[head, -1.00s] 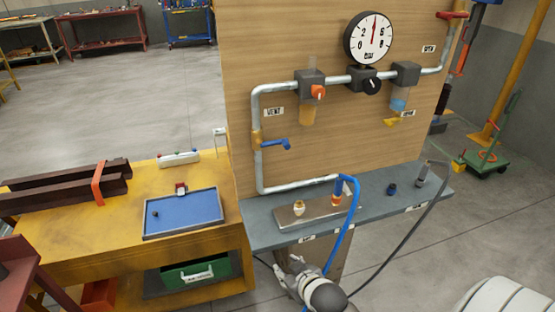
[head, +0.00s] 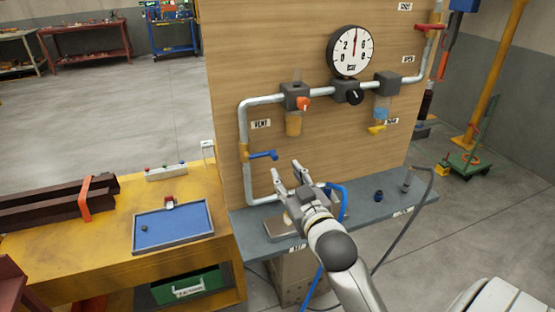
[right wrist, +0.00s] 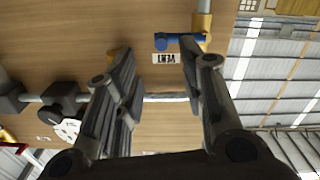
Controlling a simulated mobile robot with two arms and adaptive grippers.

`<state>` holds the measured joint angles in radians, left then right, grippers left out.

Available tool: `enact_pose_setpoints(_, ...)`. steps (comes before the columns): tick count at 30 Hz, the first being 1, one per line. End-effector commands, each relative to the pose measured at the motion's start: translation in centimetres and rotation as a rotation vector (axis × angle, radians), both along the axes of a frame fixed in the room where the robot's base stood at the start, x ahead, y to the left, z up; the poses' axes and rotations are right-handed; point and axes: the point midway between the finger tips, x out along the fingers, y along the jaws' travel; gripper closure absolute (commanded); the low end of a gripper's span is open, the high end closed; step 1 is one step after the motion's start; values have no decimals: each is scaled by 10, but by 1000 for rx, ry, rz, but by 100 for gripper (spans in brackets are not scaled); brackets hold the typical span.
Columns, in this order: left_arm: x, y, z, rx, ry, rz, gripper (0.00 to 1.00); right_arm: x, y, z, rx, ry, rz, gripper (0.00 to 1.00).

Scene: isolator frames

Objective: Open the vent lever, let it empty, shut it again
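The vent lever (head: 263,155) is a blue handle on a yellow valve body (head: 244,153) on the left vertical pipe. It sticks out to the right, about level, below the VENT label (head: 261,124). My right gripper (head: 288,168) is open and empty, just right of and below the lever in the head view, with its fingers pointing up toward the board. In the right wrist view the lever (right wrist: 180,40) shows upside down beyond the fingertips; no contact is visible. The gauge (head: 350,51) has its red needle pointing about straight up. My left gripper is not in view.
The grey shelf (head: 370,207) below the board holds a metal plate, a blue hose and a dark knob. An orange-knobbed unit (head: 296,98) sits on the upper pipe. A yellow bench (head: 110,225) with a blue tray (head: 172,205) stands at left.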

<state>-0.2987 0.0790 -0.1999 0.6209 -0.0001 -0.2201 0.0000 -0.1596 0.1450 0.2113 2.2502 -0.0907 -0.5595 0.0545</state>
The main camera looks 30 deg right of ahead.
Motion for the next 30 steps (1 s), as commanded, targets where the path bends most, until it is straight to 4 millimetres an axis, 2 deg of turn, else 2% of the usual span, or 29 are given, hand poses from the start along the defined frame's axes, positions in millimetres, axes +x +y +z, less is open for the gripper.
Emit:
enact_pose_setpoints(6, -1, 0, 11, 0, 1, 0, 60, 38, -9, 2, 0, 0, 1, 63)
enact_pose_setpoints(13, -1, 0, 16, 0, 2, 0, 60, 64, -15, 1, 1, 1, 0, 63)
enact_pose_setpoints(18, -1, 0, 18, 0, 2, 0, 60, 73, -17, 0, 0, 1, 0, 63)
enact_pose_setpoints(27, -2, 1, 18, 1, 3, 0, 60, 74, -17, -1, 0, 1, 1, 63)
enact_pose_setpoints(30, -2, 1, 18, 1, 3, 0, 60, 74, -17, -1, 0, 1, 1, 76)
